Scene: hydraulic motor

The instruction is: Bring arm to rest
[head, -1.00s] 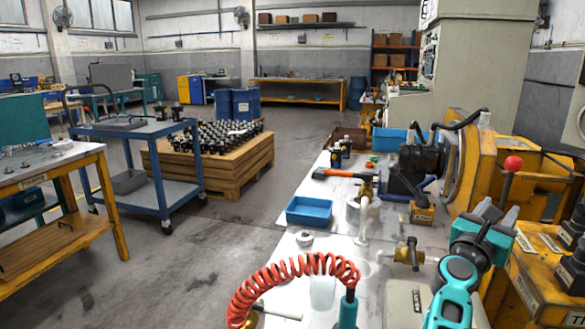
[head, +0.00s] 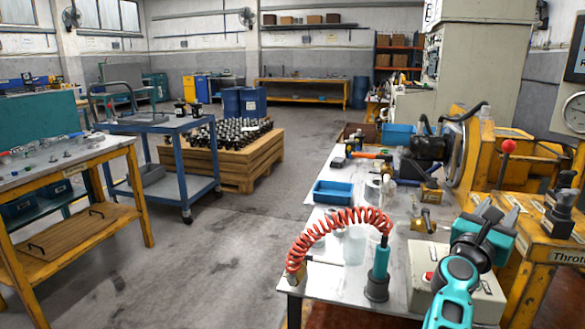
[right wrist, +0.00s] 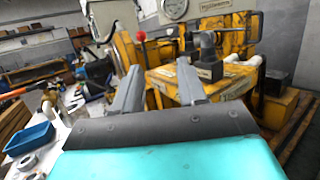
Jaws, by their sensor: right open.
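My right gripper (head: 497,214) is at the lower right of the head view, teal and dark grey, above the near right end of the workbench. Its two grey fingers are apart with nothing between them. In the right wrist view the fingers (right wrist: 158,88) also stand wide apart, pointing toward the yellow machine. My left gripper is not in view.
The white workbench (head: 330,274) holds a blue tray (head: 333,191), a red coiled hose (head: 340,220) and a control box (head: 478,296). A yellow machine (head: 485,150) with a red-knobbed lever (head: 508,147) stands right. A blue cart (head: 150,123) and open floor (head: 215,255) lie left.

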